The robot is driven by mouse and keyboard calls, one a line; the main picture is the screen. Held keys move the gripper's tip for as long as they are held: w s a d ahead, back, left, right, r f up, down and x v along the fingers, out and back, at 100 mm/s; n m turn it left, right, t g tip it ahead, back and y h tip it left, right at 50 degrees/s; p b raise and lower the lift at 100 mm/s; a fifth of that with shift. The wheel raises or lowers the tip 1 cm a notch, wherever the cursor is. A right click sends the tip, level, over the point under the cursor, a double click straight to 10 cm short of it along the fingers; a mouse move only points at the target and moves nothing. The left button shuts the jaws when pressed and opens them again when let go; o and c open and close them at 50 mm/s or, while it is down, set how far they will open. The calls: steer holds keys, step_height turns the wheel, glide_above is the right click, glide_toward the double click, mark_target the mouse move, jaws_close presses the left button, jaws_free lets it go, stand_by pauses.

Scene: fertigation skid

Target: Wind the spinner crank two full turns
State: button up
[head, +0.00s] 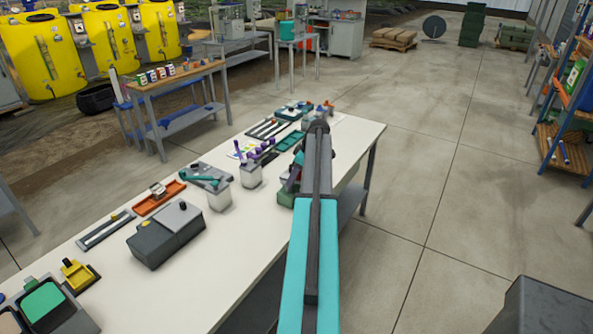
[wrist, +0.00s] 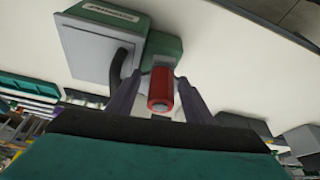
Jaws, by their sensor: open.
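The spinner crank shows in the wrist view as a red cylindrical knob (wrist: 160,92) beside a green housing with a flat grey panel (wrist: 95,48). A curved black part (wrist: 117,68) stands by the panel. My gripper (wrist: 160,80) is open, with one dark finger on each side of the red knob. I cannot tell whether either finger touches it. In the head view, a green base (head: 286,194) shows at the table's right side, mostly hidden behind my arm. The knob and fingertips are not clear there.
The white table (head: 110,235) carries many devices, including a dark grey box (head: 165,235), two pale containers (head: 219,196) and an orange tray (head: 158,199) left of my arm. Open concrete floor (head: 450,180) lies to the right.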

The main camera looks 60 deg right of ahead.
steer(key=shift+w+f, duration=0.15)
steer(key=shift+f, duration=0.15)
